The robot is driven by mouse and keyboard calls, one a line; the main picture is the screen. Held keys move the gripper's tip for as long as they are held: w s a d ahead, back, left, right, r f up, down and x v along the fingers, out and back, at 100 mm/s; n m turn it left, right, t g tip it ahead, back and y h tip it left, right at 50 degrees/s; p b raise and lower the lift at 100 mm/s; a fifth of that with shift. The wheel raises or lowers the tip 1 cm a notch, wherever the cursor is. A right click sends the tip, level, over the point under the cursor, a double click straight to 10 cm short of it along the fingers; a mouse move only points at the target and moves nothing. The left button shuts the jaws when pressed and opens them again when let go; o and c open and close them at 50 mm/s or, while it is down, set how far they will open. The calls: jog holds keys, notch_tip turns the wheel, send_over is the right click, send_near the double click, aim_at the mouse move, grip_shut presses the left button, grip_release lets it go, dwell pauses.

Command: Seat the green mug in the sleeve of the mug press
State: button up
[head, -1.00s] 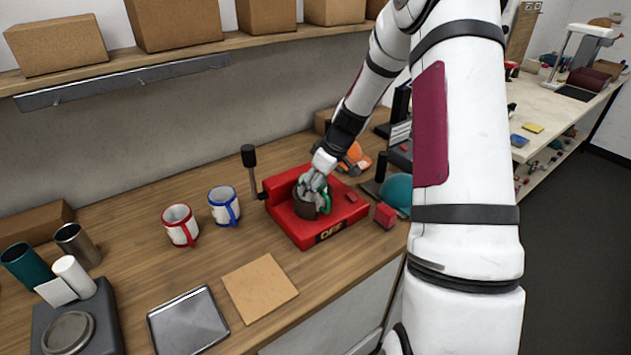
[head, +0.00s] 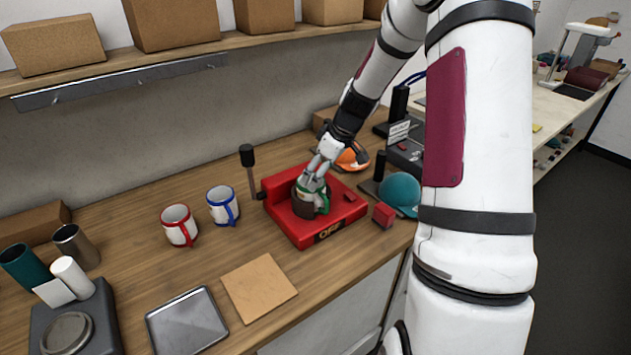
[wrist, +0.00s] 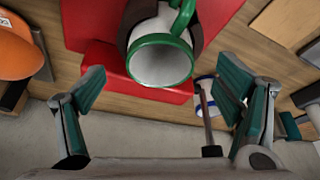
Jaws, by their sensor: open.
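The mug press (head: 282,217) is a red block with an "OFF" label on its front. Its dark sleeve (head: 306,208) stands in the middle. The white mug with green rim and handle (head: 323,202) is in the sleeve, its rim end sticking out. In the wrist view the green mug (wrist: 160,62) shows its open mouth, with the dark sleeve (wrist: 126,22) around its body; how deep it sits is hidden. My gripper (head: 313,180) is just above the mug. In the wrist view my gripper's fingers (wrist: 162,92) are spread apart, one each side, with nothing between them.
A lever with a black knob (head: 248,157) stands at the press's left. A red-rimmed mug (head: 179,228) and a blue-rimmed mug (head: 222,207) stand further left. A small red block (head: 384,215), teal cap (head: 400,192) and orange cap (head: 352,157) lie right. A brown board (head: 258,288) lies in front.

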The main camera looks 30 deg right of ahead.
jog(key=v, duration=0.7)
jog(key=shift+a, duration=0.1)
jog(key=s+a+r+m+h, duration=0.1)
jog(key=s+a+r, duration=0.3)
jog(key=a+r, duration=0.25)
jog(key=s+a+r+h, duration=0.1)
jog(key=s+a+r, duration=0.4)
jog(key=a, duration=0.3)
jog(key=s+a+r+m, duration=0.1)
jog(key=s+a+m, duration=0.1)
jog(key=s, duration=0.6)
jog(key=s+a+r+m+t, duration=0.1)
jog(key=s+a+r, duration=0.1)
jog(key=s+a, duration=0.3)
jog(key=s, duration=0.2)
jog(key=shift+s+m+b, duration=0.3)
jog(key=shift+s+m, duration=0.1)
jog(key=shift+a, duration=0.15)
